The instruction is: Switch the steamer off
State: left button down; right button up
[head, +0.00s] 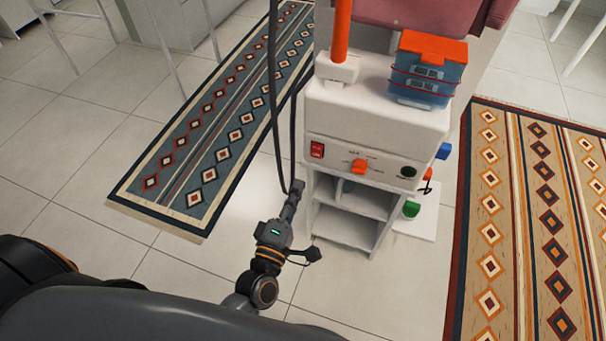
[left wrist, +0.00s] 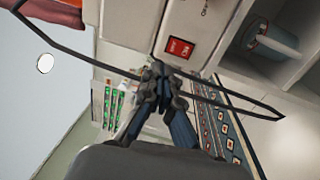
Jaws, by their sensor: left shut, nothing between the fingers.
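The steamer (head: 375,125) is a white box-shaped unit on a white shelf stand. Its red rocker switch (head: 317,149) is at the left of the front panel, and an orange knob (head: 360,166) is near the middle. My left gripper (head: 297,188) is shut and empty, just below and left of the switch in the head view. In the left wrist view the red switch (left wrist: 180,48) shows close beyond the shut fingertips (left wrist: 160,72). I cannot tell whether the fingers touch the panel, or which way the switch is set. My right gripper is not in view.
A blue tank with an orange lid (head: 427,70) and an orange pole (head: 341,30) stand on the steamer. A blue cylinder (left wrist: 272,36) stands in the shelf. Patterned rugs lie either side.

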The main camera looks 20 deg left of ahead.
pick_arm(q)
jog(key=shift+s+r, duration=0.15)
jog(key=shift+s, duration=1)
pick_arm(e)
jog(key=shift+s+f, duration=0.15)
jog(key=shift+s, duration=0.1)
